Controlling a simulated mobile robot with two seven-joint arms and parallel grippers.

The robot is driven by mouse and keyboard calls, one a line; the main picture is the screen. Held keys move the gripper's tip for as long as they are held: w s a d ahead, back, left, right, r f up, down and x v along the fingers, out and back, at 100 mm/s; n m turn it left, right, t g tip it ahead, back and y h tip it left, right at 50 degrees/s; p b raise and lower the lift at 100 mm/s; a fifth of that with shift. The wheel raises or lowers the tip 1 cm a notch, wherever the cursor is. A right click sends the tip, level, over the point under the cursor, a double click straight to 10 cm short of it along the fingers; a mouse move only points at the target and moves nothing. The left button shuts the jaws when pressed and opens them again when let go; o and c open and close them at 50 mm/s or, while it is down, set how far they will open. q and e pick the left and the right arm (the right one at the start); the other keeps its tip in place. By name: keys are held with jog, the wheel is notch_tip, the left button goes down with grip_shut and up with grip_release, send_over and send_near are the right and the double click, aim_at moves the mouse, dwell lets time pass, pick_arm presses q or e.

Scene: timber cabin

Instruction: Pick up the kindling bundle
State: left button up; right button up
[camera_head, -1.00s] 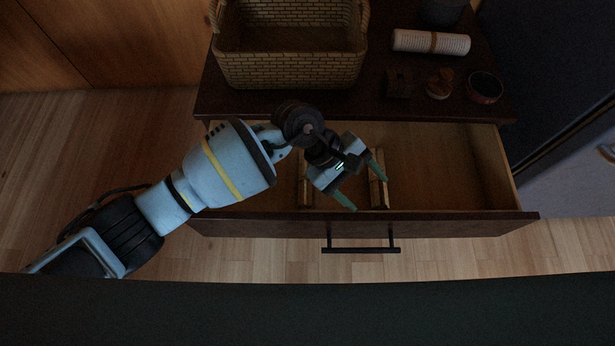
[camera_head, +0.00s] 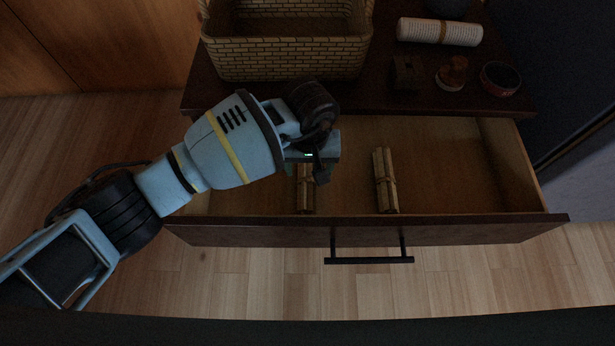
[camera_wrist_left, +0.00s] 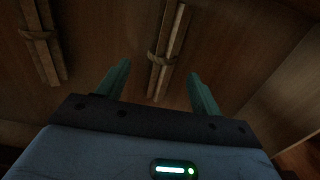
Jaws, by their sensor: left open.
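Two kindling bundles of tied sticks lie in the open drawer. The left bundle (camera_head: 306,198) is partly hidden under my left gripper (camera_head: 312,167); the right bundle (camera_head: 386,181) is uncovered. In the left wrist view, my left gripper (camera_wrist_left: 158,72) is open and empty, with its green fingers apart. One bundle (camera_wrist_left: 165,50) shows between the fingers, beyond their tips, with its tie visible. The other bundle (camera_wrist_left: 41,42) lies off to the left there. My right gripper is in neither view.
The drawer (camera_head: 450,165) has bare floor to the right, and its front carries a dark handle (camera_head: 369,260).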

aim_at(307, 174)
pick_arm(q)
jog(key=shift+w+a+f+b, duration=0.15)
jog(key=shift+f+b, duration=0.45)
jog(key=shift+f, duration=0.7)
jog(key=shift+w+f+b, duration=0.2)
jog(key=shift+f+b, duration=0.35)
jog(key=shift+f, duration=0.75)
jog(key=shift+r, duration=0.1)
jog(key=c, duration=1.1)
